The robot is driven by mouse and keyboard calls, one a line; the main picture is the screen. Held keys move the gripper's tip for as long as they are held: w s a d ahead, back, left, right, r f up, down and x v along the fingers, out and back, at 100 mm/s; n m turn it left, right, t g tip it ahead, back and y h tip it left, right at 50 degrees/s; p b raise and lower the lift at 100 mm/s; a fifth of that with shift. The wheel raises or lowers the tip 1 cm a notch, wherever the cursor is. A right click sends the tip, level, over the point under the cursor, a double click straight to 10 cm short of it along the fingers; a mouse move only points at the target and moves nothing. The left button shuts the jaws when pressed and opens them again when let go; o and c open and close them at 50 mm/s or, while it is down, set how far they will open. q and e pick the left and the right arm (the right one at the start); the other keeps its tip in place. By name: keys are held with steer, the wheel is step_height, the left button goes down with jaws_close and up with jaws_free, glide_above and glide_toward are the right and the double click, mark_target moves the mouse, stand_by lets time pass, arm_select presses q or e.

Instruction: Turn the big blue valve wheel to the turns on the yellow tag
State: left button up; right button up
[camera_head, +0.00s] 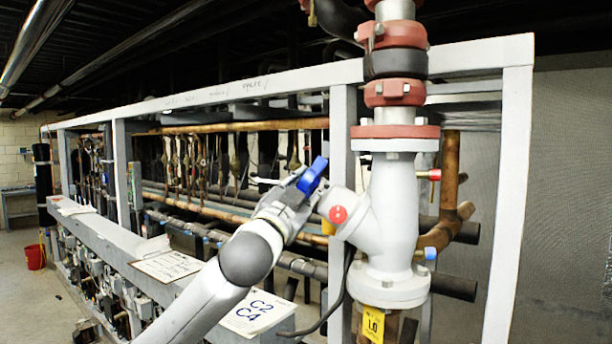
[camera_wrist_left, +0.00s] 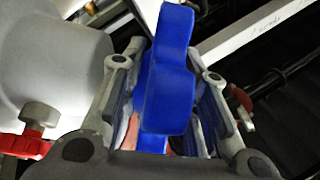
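The blue valve wheel (camera_head: 313,176) shows in the head view on the left of the white valve body (camera_head: 393,215), partly hidden by my left gripper (camera_head: 294,186). In the left wrist view the blue wheel (camera_wrist_left: 166,75) stands between the two fingers of my left gripper (camera_wrist_left: 170,105). The fingers lie close on either side of it; whether both touch it I cannot tell. The yellow tag (camera_head: 373,325) hangs below the valve's lower flange and reads "1.0", with smaller print above it too small to read. My right gripper is not in view.
A white rack frame (camera_head: 517,130) stands around the valve. A red bucket (camera_head: 35,257) stands far left.

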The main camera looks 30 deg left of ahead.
arm_select(q)
steer(key=shift+w, duration=0.2)
jaws_close()
steer(key=shift+r+g+y, duration=0.1)
steer(key=shift+g+y, duration=0.2)
steer(key=n+g+y, duration=0.1)
steer(key=n+g, duration=0.1)
steer(key=shift+s+r+g+y, duration=0.1)
steer(key=shift+g+y, duration=0.3)
steer(key=n+g, duration=0.1)
steer(key=g, duration=0.1)
steer(key=n+g+y, duration=0.1)
steer(key=g, duration=0.2)
steer(key=shift+d+n+y, duration=0.15)
steer(key=shift+n+y, duration=0.15)
steer(key=n+g, duration=0.1)
steer(key=g, duration=0.3)
steer(key=shift+d+g, duration=0.1)
steer(key=shift+g, duration=0.2)
steer(key=shift+s+n+g, duration=0.2)
steer(key=shift+n+g, duration=0.7)
steer(key=shift+g, duration=0.9)
